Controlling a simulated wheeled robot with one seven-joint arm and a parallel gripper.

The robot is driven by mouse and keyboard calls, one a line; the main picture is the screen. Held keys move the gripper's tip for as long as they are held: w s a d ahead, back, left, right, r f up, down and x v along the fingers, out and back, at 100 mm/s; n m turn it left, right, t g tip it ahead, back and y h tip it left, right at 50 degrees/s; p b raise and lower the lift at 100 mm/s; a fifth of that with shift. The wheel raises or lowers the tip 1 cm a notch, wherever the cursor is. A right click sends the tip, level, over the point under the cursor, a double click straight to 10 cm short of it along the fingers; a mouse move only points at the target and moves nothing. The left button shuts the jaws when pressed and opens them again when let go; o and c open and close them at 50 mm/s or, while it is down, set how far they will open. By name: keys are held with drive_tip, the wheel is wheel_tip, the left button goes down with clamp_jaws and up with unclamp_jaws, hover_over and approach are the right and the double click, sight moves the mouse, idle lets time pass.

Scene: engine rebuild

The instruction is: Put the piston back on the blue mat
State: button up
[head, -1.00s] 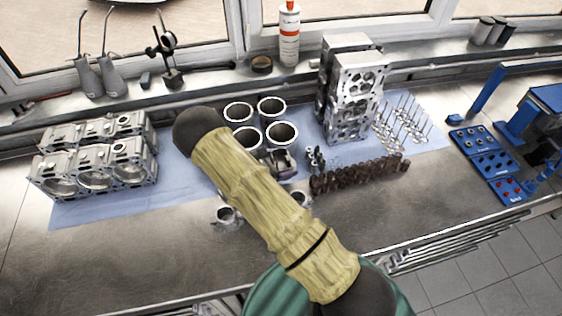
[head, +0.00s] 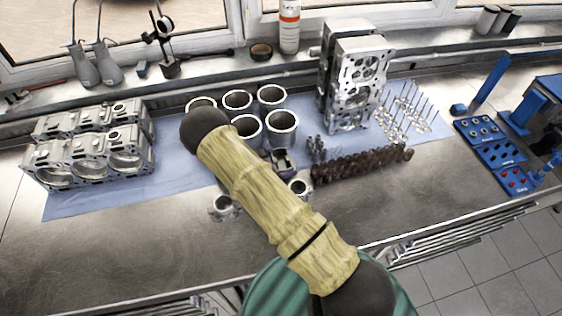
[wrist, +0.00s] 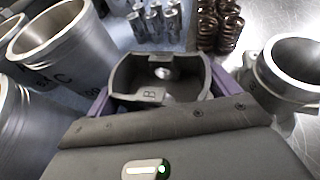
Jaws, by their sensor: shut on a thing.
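The piston (wrist: 160,80), a grey hollow part marked B, sits between the purple fingers of my gripper (wrist: 160,92) in the wrist view. My gripper is shut on it. In the head view my gripper (head: 284,160) is small and partly behind my arm, near the front edge of the light blue mat (head: 178,168), between the cylinder liners and the springs. I cannot tell whether the piston touches the mat.
Several cylinder liners (head: 281,128) stand on the mat, close left of the gripper. Brown springs (head: 360,164) stand to the right. Two more metal parts (head: 224,207) (head: 300,187) are on the bare bench in front. Cylinder heads (head: 90,155) lie at the left.

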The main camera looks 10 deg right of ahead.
sight(282, 165)
drive_tip(key=shift+f+b, duration=0.55)
idle(0.4)
drive_tip(key=o, duration=1.2)
drive_tip(key=shift+r, duration=0.1)
drive_tip(key=shift+r+b, duration=0.3)
drive_tip(key=shift+r, duration=0.3)
wheel_tip(282, 165, up, 9)
drive_tip(key=shift+f+b, duration=0.2)
drive_tip(key=shift+b, duration=1)
drive_tip(key=shift+w+d, duration=0.1)
